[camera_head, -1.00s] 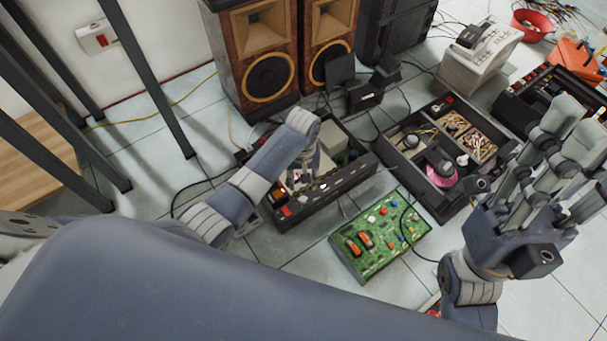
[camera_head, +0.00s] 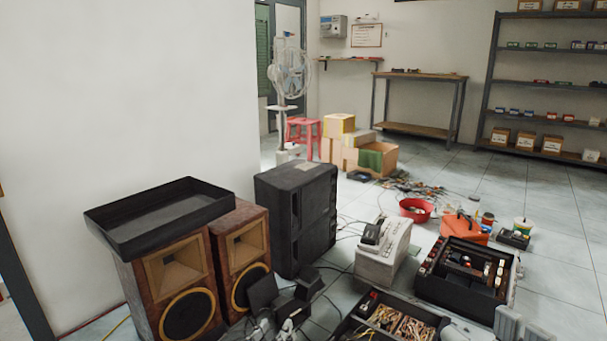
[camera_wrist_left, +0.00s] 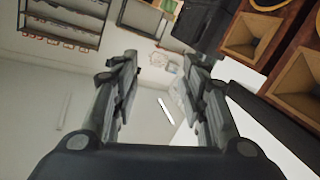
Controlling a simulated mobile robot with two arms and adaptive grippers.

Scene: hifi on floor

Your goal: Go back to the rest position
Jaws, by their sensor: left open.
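Pale pieces at the bottom right edge of the head view look like the fingertips of my right gripper (camera_head: 510,326). The rest of it is cut off, and I cannot tell whether it is open or shut.
Two wooden speakers (camera_head: 180,290) stand at left with a black tray (camera_head: 160,212) on top. A black cabinet (camera_head: 297,215), a white machine (camera_head: 383,252), a red bowl (camera_head: 416,209) and a black case (camera_head: 465,275) stand on the floor. Clear floor lies at far right.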

